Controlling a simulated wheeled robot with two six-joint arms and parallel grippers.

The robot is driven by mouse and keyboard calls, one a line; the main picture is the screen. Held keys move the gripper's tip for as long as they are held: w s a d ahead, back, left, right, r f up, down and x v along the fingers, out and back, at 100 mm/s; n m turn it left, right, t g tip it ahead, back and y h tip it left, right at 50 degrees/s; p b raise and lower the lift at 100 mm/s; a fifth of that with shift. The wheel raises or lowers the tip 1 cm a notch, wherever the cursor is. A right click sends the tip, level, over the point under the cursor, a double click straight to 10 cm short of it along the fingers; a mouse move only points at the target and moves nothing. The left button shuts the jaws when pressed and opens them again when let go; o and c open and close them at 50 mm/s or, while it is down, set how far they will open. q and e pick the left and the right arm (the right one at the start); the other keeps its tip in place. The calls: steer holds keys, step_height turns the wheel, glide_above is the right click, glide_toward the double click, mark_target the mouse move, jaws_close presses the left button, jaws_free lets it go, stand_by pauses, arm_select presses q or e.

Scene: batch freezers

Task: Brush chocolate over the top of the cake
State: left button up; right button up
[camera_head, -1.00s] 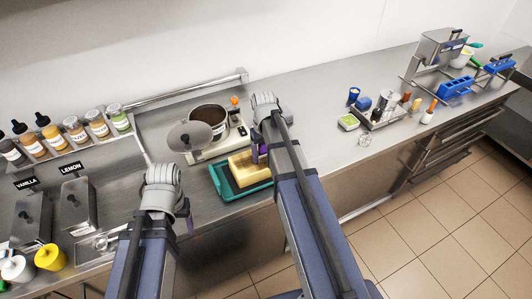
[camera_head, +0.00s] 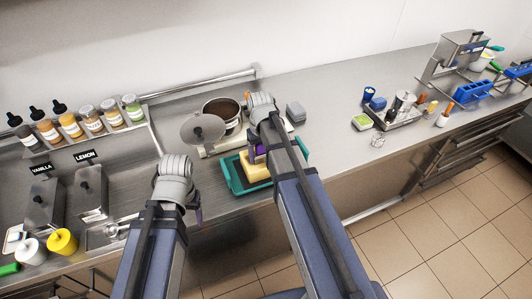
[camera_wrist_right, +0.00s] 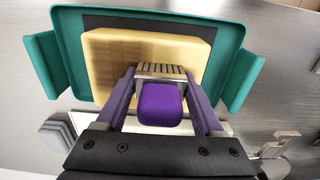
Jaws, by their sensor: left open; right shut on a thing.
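The cake (camera_head: 252,172) is a pale yellow block in a teal tray (camera_head: 228,175) on the counter. In the right wrist view, the cake (camera_wrist_right: 195,45) lies on a dark sheet inside the tray (camera_wrist_right: 70,60), with a faint tan patch at its upper left; I cannot tell if that is shadow or coating. My right gripper (camera_wrist_right: 160,105) is shut on a brush (camera_wrist_right: 160,103) with a purple end. The brush's grey ridged part overlaps the cake's near edge; contact is unclear. A pot (camera_head: 222,110) with dark brown contents stands behind the tray. My left gripper (camera_head: 196,214) is open and empty, left of the tray.
A grey round lid (camera_head: 203,129) is beside the pot. Metal bins (camera_head: 90,190) and several bottles (camera_head: 70,122) stand at left. A tool tray (camera_head: 400,118) is further right. The counter between is clear.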

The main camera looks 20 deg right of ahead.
mark_target(246, 162)
steer(key=shift+s+a, duration=0.1)
steer(key=shift+a, duration=2.55)
steer(key=shift+w, duration=0.8)
steer(key=shift+s+d, duration=0.1)
steer(key=shift+d, duration=1.7)
steer(key=shift+d, duration=0.15)
